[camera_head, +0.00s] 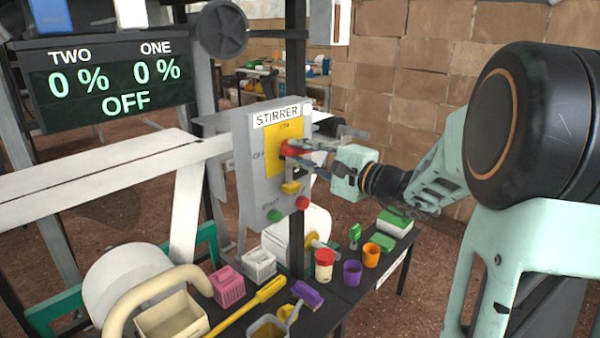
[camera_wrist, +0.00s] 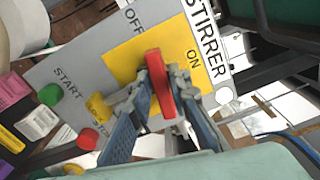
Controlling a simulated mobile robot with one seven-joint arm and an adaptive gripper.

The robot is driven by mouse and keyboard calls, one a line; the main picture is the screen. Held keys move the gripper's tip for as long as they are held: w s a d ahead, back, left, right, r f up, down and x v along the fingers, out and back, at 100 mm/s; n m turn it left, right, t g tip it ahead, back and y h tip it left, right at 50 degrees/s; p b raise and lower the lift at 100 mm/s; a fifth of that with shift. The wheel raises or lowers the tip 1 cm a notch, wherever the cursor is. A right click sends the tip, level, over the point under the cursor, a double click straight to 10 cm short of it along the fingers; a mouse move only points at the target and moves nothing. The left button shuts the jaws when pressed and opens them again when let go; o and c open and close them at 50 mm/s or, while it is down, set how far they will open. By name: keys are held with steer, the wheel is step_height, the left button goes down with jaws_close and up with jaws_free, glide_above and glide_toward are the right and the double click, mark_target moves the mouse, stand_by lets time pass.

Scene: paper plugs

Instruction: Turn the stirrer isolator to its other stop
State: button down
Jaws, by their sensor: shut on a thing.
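The stirrer isolator has a red handle (camera_head: 289,149) on a yellow plate (camera_head: 271,137), on the front of a grey box labelled STIRRER (camera_head: 254,196). The plate is marked ON at the top and OFF at the left. In the wrist view the red handle (camera_wrist: 158,84) stands out from the yellow plate (camera_wrist: 118,58), between the fingers of my gripper (camera_wrist: 160,90). My gripper (camera_head: 297,152) is shut on the handle, reaching in from the right. I cannot tell surely which mark the handle points to.
Below the handle are a yellow knob (camera_head: 291,188), a green START button (camera_head: 274,215) and a red button (camera_head: 302,203). A display (camera_head: 105,82) reads TWO 0 %, ONE 0 %, OFF. A dark table with cups and small baskets (camera_head: 259,265) stands below.

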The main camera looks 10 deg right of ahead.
steer(key=n+b, duration=0.1)
steer(key=b, duration=0.1)
steer(key=shift+f+n+b, duration=0.3)
steer(key=shift+f+b, duration=0.05)
steer(key=shift+b, duration=0.05)
steer(key=shift+r+b, duration=0.1)
steer(key=shift+b, duration=0.35)
steer(key=shift+r+n, duration=0.1)
steer(key=shift+n, duration=0.3)
steer(key=c, duration=1.9)
jaws_free()
steer(key=shift+c, duration=0.2)
steer(key=v, duration=1.2)
steer(key=shift+w, duration=0.1)
